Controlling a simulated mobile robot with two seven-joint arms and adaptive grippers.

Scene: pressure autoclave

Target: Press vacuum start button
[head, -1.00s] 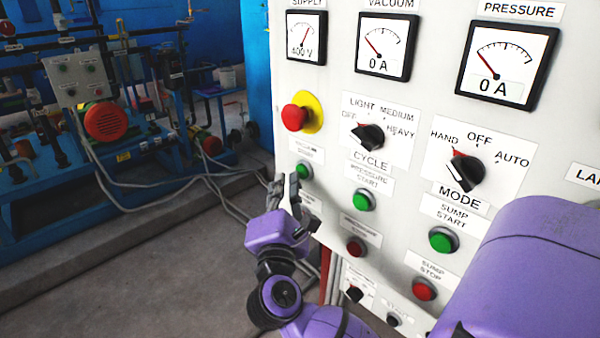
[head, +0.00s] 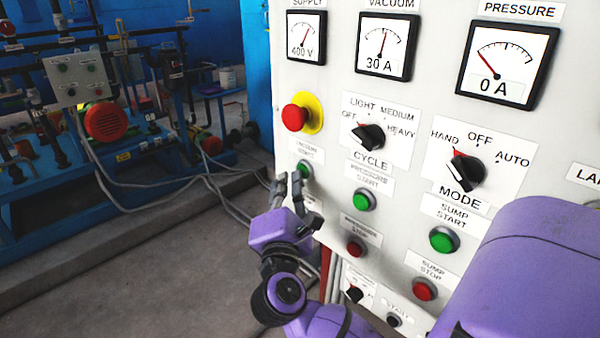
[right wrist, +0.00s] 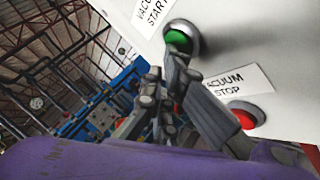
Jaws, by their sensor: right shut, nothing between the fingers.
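The vacuum start button (head: 305,170) is green, on the left part of the white control panel, under its label. It also shows in the right wrist view (right wrist: 178,40). My right gripper (head: 289,180) is shut and empty, with its fingertips at the button's lower left edge. In the right wrist view the fingertips (right wrist: 168,68) overlap the button's lower side; I cannot tell whether they touch it. The vacuum gauge (head: 386,46) reads 30 A. My left gripper is not in view.
A red emergency stop (head: 295,117) sits above the button. The pressure start button (head: 364,200) is to its right. The red vacuum stop button (right wrist: 243,118) is below it. Pipes and a red motor (head: 106,122) stand at the left, with open floor in front.

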